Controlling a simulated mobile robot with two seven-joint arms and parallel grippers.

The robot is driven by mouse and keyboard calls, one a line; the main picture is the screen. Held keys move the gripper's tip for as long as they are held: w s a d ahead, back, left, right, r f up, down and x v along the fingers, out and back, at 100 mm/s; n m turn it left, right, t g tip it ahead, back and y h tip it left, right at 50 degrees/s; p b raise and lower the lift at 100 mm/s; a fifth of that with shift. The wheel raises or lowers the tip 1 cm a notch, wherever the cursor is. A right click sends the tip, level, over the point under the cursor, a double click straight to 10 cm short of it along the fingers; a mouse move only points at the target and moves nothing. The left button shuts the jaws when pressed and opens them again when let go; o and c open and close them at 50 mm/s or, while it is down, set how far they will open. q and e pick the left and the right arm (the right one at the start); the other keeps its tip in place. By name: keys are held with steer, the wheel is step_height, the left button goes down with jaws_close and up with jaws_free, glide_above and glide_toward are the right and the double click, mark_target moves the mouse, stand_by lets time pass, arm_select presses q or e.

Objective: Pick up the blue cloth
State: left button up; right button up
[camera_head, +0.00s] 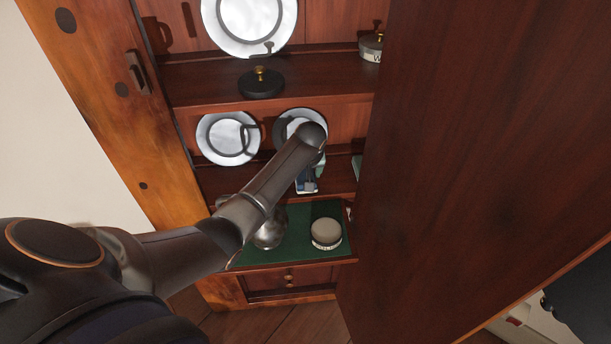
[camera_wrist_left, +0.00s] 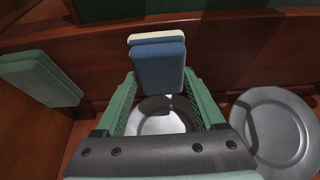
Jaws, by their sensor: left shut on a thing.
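The blue cloth (camera_wrist_left: 158,68) shows in the left wrist view as a folded, block-like blue piece with a pale top edge. My left gripper (camera_wrist_left: 160,82) has its green-lined fingers on either side of the cloth and is shut on it. In the head view my left arm reaches into the cabinet, and the left gripper (camera_head: 306,184) is partly hidden under the wrist in front of the middle shelf. My right gripper is not in view.
Metal plates (camera_head: 228,138) lean at the cabinet's back. A black-based item with a brass knob (camera_head: 261,83) stands on the upper shelf. A round pale container (camera_head: 326,233) stands on the green lower surface (camera_head: 300,214). A large wooden door (camera_head: 480,130) blocks the right. A green block (camera_wrist_left: 40,78) is at left in the wrist view.

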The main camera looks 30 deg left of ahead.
arm_select(q)
step_height(320, 180, up, 2)
steer(key=shift+w+r, duration=0.1)
steer(key=s+d, duration=0.4)
steer(key=s+d+p, duration=0.1)
steer(key=s+d, duration=0.2)
steer(key=s, duration=0.2)
steer(key=s+d+p, duration=0.1)
steer(key=s+d, duration=0.3)
steer(key=shift+s+d, duration=0.35)
steer(key=shift+s, duration=0.05)
steer(key=o, duration=0.8)
steer(key=c, duration=0.6)
steer(key=shift+c, duration=0.2)
